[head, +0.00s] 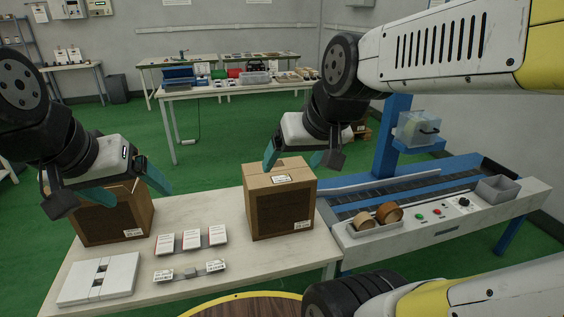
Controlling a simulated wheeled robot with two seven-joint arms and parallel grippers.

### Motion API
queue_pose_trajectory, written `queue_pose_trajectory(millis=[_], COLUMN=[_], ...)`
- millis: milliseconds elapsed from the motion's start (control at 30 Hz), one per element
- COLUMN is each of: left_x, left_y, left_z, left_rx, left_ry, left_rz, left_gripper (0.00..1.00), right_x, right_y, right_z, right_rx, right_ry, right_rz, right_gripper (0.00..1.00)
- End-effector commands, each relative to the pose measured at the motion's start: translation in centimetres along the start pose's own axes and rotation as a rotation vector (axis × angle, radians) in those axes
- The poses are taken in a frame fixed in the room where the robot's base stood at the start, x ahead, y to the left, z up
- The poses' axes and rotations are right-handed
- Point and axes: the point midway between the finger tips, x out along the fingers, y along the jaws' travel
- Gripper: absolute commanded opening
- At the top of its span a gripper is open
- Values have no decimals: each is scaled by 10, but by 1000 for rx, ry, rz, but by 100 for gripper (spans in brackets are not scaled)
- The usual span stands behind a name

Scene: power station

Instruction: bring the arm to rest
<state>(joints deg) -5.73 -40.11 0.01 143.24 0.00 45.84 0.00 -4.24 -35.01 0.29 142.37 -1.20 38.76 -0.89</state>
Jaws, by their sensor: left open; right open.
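My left gripper (130,192) is open in front of and above a brown cardboard box (126,222) on the left of the white table. Its teal fingers are spread, and part of that box is hidden behind them. My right gripper (295,160) is open at the top of a second cardboard box (282,203) on the table's right side. One teal finger shows at the box's back left top edge. Whether it touches the box I cannot tell. My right arm (440,50) reaches in from the upper right.
The white table (200,262) bears small labelled white boxes (190,241) and a white slotted block (100,279). A blue-framed conveyor station (440,205) with buttons, tape rolls (388,212) and a grey bin (497,189) stands at right. A cluttered bench (240,88) is behind. Green floor lies between.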

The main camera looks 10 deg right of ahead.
Motion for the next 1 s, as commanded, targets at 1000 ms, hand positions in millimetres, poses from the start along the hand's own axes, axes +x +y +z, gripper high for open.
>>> queue_pose_trajectory(millis=[1000], left_x=[0], left_y=[0], left_z=[0], left_rx=[0], left_ry=[0], left_rz=[0], left_gripper=[84], right_x=[-21], right_y=[-9], right_z=[29], right_rx=[15], right_ry=[-49], right_rz=[-28], right_gripper=[84])
